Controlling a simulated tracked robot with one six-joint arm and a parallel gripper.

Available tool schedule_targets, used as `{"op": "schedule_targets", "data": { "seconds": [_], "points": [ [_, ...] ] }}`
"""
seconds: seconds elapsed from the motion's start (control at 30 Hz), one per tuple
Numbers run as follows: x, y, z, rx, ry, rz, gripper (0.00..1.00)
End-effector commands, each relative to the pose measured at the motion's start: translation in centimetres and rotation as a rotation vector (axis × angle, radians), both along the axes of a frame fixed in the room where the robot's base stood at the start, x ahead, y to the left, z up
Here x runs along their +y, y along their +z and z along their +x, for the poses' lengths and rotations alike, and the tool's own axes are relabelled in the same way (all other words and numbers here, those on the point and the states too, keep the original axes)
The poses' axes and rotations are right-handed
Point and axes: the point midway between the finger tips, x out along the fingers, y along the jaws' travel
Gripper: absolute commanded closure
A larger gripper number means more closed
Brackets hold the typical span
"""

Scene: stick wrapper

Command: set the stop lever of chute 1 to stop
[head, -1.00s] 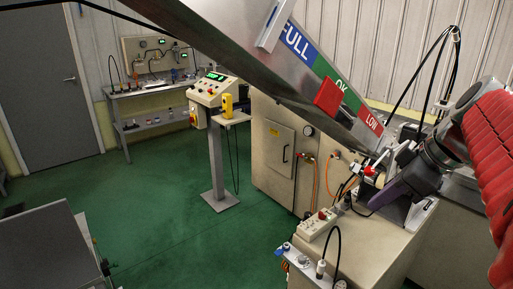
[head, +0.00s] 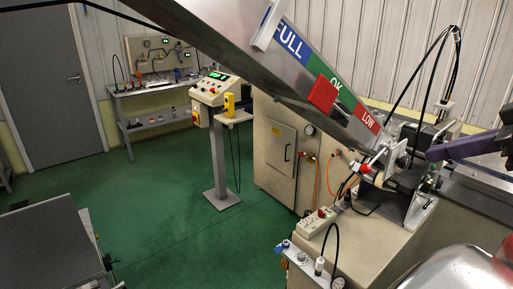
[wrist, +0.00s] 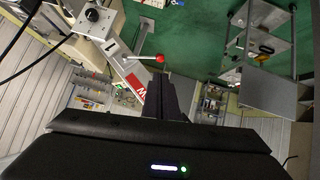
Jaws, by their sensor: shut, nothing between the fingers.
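A steel chute (head: 225,45) with FULL, OK and LOW bands slopes down to a machine. A stop lever with a red ball knob (head: 366,168) sits at the chute's lower end. In the wrist view the red knob (wrist: 160,58) shows on a thin rod pointing right, just beyond my fingertips. My gripper (head: 430,153) comes in from the right in the head view, to the right of the knob and apart from it. In the wrist view my gripper (wrist: 165,78) is shut and empty.
A red plate (head: 322,93) sticks out from the chute's side. Black hoses (head: 428,90) rise behind the lever. A control stand (head: 217,140) stands left on open green floor (head: 170,220).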

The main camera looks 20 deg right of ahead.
Motion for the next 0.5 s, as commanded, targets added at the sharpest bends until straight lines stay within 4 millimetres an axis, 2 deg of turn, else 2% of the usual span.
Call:
{"op": "schedule_targets", "data": {
  "seconds": [0.33, 0.5],
  "points": [
    [0.00, -0.10, 0.05, 0.001, -0.002, 0.000, 1.00],
    [0.18, -0.67, 0.81, 0.001, -0.001, 0.000, 1.00]
  ]
}}
